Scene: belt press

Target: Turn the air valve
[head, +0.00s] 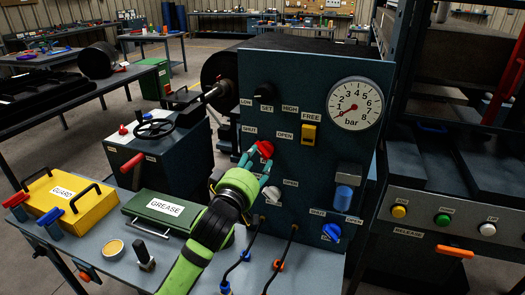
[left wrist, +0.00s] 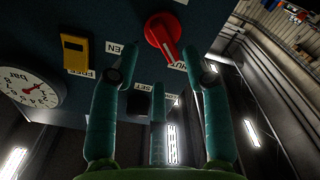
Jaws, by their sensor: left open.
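A red valve knob (head: 265,148) sits on the dark blue panel between a SHUT label and an OPEN label. In the left wrist view the red knob (left wrist: 161,36) has its handle pointing at the SHUT label. My left gripper (head: 258,162) is just in front of the knob, its teal fingers (left wrist: 160,75) spread and open. The fingertips lie either side of the handle in the wrist view; I cannot tell whether they touch it. The pressure gauge (head: 355,103) has its needle near the low end. My right gripper is out of view.
A yellow FREE switch (head: 309,133), a black knob (head: 264,91), a white valve handle (head: 272,193) and a blue valve handle (head: 331,232) share the panel. A green GREASE box (head: 163,212) and yellow GUARD case (head: 72,205) lie on the table left of my arm.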

